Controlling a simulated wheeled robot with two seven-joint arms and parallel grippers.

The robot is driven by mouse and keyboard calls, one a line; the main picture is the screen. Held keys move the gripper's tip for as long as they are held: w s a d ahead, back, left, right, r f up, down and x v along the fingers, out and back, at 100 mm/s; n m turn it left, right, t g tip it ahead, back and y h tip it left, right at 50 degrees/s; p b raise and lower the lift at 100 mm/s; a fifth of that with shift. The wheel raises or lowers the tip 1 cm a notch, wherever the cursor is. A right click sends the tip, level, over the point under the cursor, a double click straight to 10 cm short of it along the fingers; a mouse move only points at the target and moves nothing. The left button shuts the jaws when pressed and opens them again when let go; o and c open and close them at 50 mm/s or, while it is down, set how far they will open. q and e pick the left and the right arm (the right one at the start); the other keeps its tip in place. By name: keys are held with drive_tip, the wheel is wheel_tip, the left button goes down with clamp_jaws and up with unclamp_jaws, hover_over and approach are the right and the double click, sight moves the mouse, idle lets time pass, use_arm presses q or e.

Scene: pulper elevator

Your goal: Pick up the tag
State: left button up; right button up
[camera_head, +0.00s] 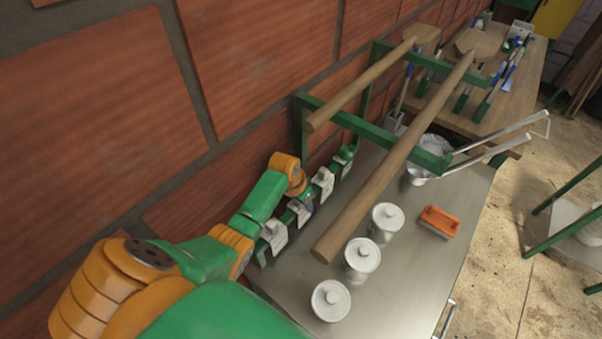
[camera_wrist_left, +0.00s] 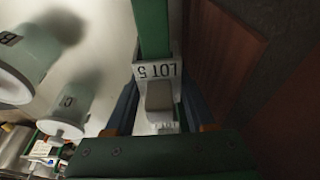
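Several pale grey tags hang along a green rail (camera_head: 256,252) at the wall side of the metal table, among them a nearer tag (camera_head: 273,237) and a farther tag (camera_head: 323,181). My left gripper (camera_head: 304,204) is at the rail, between these two. In the left wrist view, a tag marked "LOT 5" (camera_wrist_left: 156,70) sits on the rail, upside down in the picture, with a grey block below its face. The fingers of my left gripper (camera_wrist_left: 160,112) stand on both sides of the block and look spread, with narrow gaps. My right gripper is not seen.
Three white lidded jars (camera_head: 362,258) stand on the metal table (camera_head: 395,308). An orange brush (camera_head: 439,221) lies beside them. Two long wooden handles (camera_head: 395,155) pass above the table. A brick wall (camera_head: 110,110) is close on the left. A metal pot (camera_head: 420,172) stands behind.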

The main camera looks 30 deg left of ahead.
use_arm(q)
clamp_jaws()
drive_tip(key=shift+r, duration=0.15)
drive_tip(key=v, duration=0.4)
drive_tip(key=w+v, duration=0.1)
drive_tip(key=v, duration=0.1)
drive_tip(key=shift+d+r+b, duration=0.25)
drive_tip(key=shift+r+b, duration=0.1)
drive_tip(key=shift+r, duration=0.1)
drive_tip(key=s+d, duration=0.4)
drive_tip(key=s, duration=0.3)
drive_tip(key=s+d+b, duration=0.1)
drive_tip(key=s+d, duration=0.4)
drive_tip(key=s, duration=0.2)
drive_tip(key=shift+s, duration=0.4)
